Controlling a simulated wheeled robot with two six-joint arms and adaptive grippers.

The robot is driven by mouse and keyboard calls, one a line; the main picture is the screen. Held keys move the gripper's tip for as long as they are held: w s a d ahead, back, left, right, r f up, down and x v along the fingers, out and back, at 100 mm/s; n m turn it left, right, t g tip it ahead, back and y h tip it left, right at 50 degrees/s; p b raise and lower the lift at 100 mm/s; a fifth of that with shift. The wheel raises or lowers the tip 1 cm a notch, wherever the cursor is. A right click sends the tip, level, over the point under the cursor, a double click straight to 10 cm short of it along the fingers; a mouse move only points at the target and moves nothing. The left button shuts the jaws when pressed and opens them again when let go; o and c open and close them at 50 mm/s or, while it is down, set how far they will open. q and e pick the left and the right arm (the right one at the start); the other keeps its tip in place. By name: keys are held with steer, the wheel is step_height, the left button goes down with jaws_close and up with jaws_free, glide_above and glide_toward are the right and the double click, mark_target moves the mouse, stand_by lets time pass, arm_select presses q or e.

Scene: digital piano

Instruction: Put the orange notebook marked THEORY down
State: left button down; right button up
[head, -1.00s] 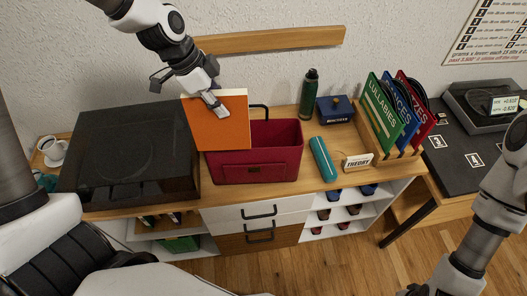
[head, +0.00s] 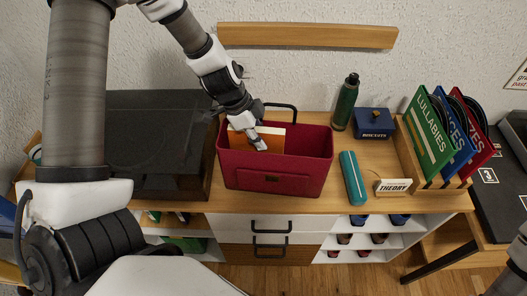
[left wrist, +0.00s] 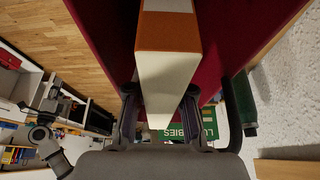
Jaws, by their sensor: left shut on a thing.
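The orange notebook (head: 269,143) stands upright in the red bag (head: 272,180), its lower part hidden behind the bag's front wall. Its pale page edge shows along the top. My left gripper (head: 255,142) is shut on its upper edge, with the fingers at the bag's opening. In the left wrist view the notebook (left wrist: 168,50) runs between the two fingers (left wrist: 160,112), with red bag wall on both sides. I cannot tell whether it touches the bag's floor. No marking is readable on it.
A dark turntable box (head: 155,150) stands left of the bag.

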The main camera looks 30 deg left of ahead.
arm_select(q)
step_height(320, 180, down, 4)
steer(key=shift+f+b, duration=0.1)
steer(key=shift+b, duration=0.8)
steer(key=shift+f, duration=0.1)
steer(key=c, duration=1.3)
jaws_free()
steer(key=p+v, duration=0.7)
steer(key=p, duration=0.1)
steer(key=p+v, duration=0.4)
steer(key=shift+d+r+p, duration=0.2)
steer(key=shift+r+p, duration=0.1)
steer(key=shift+r, duration=0.15)
steer(key=shift+f+b, duration=0.3)
steer(key=shift+b, duration=0.55)
steer(key=shift+s+a+r, duration=0.1)
steer(key=shift+a+r, duration=0.2)
steer(key=shift+r, duration=0.25)
